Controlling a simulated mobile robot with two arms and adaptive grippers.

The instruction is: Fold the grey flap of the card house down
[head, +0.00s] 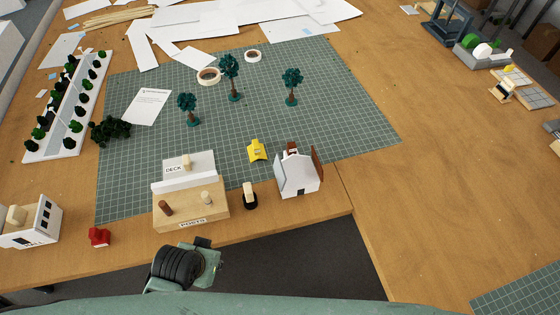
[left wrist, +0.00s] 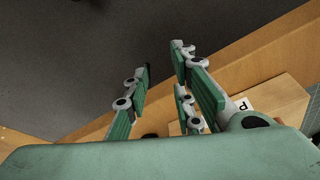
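The card house (head: 297,178) stands on the table near the front edge of the green cutting mat. It has pale grey-white faces and a reddish-brown panel (head: 317,160) standing up on its right side. A pale grey panel slopes over its front; I cannot tell whether this is the grey flap. My left gripper (head: 204,246) is at the table's front edge, left of the house and just in front of the POSTS block. In the left wrist view its fingers (left wrist: 165,65) are apart with nothing between them. My right gripper is not in view.
The wooden POSTS block (head: 190,205) with pegs lies beside the left gripper. A peg on a black base (head: 249,196) and a yellow piece (head: 257,150) stand left of the house. Model trees (head: 230,78) stand farther back. The mat right of the house is clear.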

